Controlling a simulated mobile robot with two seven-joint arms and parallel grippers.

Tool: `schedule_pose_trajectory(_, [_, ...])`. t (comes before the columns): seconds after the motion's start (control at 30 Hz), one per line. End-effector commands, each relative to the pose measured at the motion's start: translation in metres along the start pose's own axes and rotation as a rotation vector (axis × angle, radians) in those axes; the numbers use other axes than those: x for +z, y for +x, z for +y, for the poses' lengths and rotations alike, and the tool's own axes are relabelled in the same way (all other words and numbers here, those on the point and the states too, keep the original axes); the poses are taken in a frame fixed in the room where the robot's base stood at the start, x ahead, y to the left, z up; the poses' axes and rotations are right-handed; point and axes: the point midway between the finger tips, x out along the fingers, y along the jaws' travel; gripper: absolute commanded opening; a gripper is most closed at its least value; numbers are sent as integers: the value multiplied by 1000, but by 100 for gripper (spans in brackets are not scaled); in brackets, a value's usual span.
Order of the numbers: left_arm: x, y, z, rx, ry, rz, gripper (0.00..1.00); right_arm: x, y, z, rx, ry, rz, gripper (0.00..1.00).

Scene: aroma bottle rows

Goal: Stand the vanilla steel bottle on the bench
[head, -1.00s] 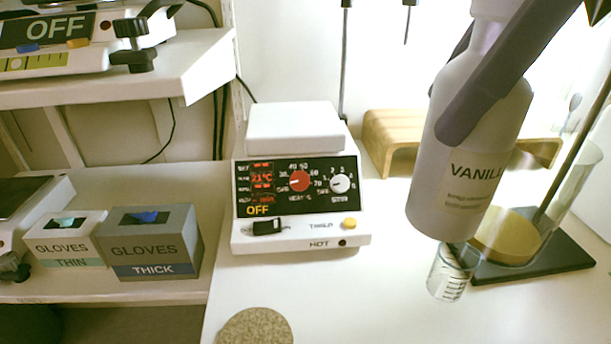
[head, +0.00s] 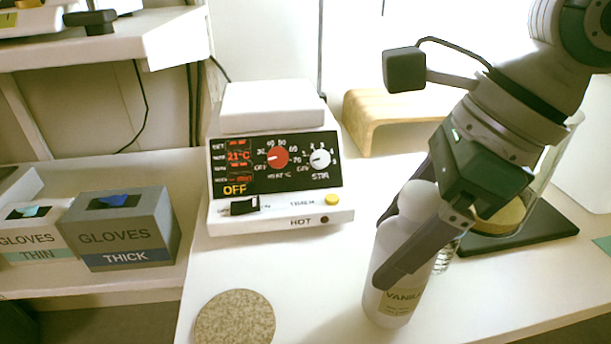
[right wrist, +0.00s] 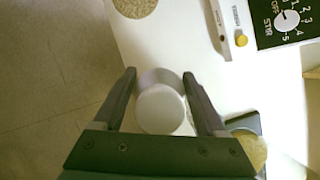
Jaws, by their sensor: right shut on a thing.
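The vanilla steel bottle (head: 392,262) is pale and capped, with its VANILLA label low on the side facing the head camera. It is roughly upright over the front right part of the white bench (head: 300,275). My right gripper (head: 388,258) is shut on the bottle's upper body, one finger across its near side. In the right wrist view the bottle's round top (right wrist: 160,109) sits between the two fingers (right wrist: 159,76). I cannot tell whether its base touches the bench. My left gripper is not in view.
A hotplate (head: 275,165) stands at the back, with a round cork mat (head: 235,318) in front. A small glass beaker (head: 445,255) is close behind the bottle. A dark stand base (head: 535,235) and wooden riser (head: 365,128) lie farther back. Glove boxes (head: 120,235) are at left.

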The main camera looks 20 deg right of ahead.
Motion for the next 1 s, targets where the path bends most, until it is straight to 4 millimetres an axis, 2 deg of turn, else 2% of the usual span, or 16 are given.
schedule_pose_trajectory(0.03, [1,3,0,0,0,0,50,-3,9,1,3,1,-1,0])
schedule_pose_trajectory(0.1, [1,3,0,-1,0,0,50,-5,13,1,1,-1,0,0])
schedule_pose_trajectory(0.43, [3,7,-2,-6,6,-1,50,-6,16,0,0,-2,-2,0])
schedule_pose_trajectory(0.47, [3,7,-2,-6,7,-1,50,-7,16,0,1,-1,0,75])
schedule_pose_trajectory(0.7, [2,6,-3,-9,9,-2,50,-6,15,0,1,-1,0,100])
schedule_pose_trajectory(1.0, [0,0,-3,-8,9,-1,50,-4,10,0,1,-1,0,100])
